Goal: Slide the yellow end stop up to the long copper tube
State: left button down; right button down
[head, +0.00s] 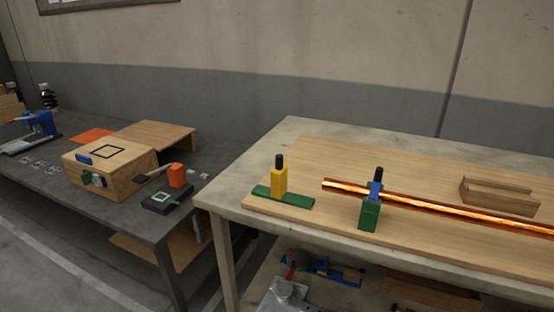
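The yellow end stop (279,181) stands upright on a green rail (283,198) near the left end of the wooden board, with a black knob on top. The long copper tube (450,211) runs from mid-board out past the right edge of the picture. Its left end is to the right of the end stop, with a clear gap between them. A green clamp (370,215) with a blue jaw and black knob is around the tube near its left end. The tube's right end is out of view. Neither of my grippers is in view.
The wooden board (330,158) lies on a pale table (232,200). A wooden block with a channel (499,197) sits behind the tube at right. A darker table (60,149) at left holds a wooden box (108,160) and an orange-topped device (177,176).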

aim_at(279, 175)
jog(key=z, duration=0.1)
jog(key=k, duration=0.5)
jog(key=z, duration=0.75)
jog(key=i, duration=1.15)
jog(key=u, duration=0.6)
